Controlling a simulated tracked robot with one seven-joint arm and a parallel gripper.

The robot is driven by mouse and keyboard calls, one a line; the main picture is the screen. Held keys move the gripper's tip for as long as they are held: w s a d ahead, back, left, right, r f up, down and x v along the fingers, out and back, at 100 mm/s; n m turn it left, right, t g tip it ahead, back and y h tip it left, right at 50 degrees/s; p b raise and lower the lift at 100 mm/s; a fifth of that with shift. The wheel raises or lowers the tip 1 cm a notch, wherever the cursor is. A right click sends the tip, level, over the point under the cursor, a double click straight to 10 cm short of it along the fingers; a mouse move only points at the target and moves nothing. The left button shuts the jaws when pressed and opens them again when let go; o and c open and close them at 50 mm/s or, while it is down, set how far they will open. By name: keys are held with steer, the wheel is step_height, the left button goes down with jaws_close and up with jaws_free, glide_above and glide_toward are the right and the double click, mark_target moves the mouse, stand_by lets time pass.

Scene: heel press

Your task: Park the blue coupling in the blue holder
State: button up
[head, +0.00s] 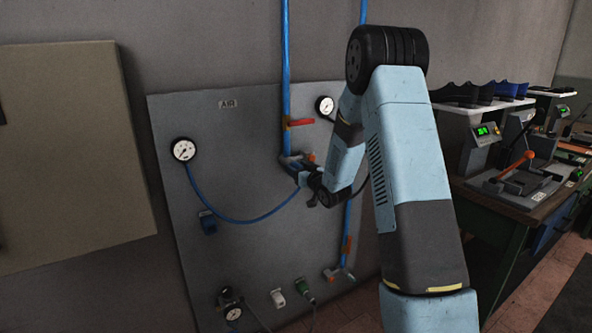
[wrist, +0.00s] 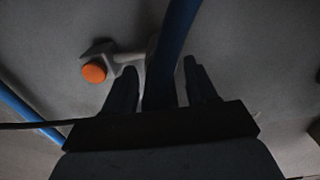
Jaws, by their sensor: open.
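The blue holder (head: 208,222) is a small blue fitting on the grey panel, below the left gauge. A blue hose (head: 232,219) hangs from that gauge and curves up to the pipe outlet (head: 290,161), beside my gripper (head: 308,187). The coupling at the hose end is too small and covered to tell clearly in the head view. In the wrist view, my gripper (wrist: 161,75) is open, its dark fingers on either side of a dark blue length (wrist: 174,40). A grey fitting with an orange button (wrist: 93,72) is just beyond the left finger. Whether the fingers touch anything cannot be told.
A blue pipe (head: 286,70) with a red valve handle (head: 299,122) runs down the panel (head: 245,130). Gauges (head: 184,150) and other connectors (head: 303,287) sit on it. My arm covers the panel's right part. A workbench with presses (head: 520,185) stands at right.

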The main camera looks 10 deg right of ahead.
jaws_close()
stand_by(0.4)
steer(key=shift+s, duration=0.15)
steer(key=shift+v, duration=2.85)
steer(key=shift+s, duration=0.25)
steer(key=s+a+f, duration=0.3)
steer(key=a+f, duration=0.3)
steer(key=a, duration=0.4)
steer(key=s+a+f, duration=0.3)
steer(key=a+f, duration=0.3)
steer(key=a, duration=0.4)
steer(key=s+a+f, duration=0.3)
steer(key=a+f, duration=0.3)
steer(key=a, duration=0.4)
steer(key=shift+s, duration=0.4)
stand_by(2.0)
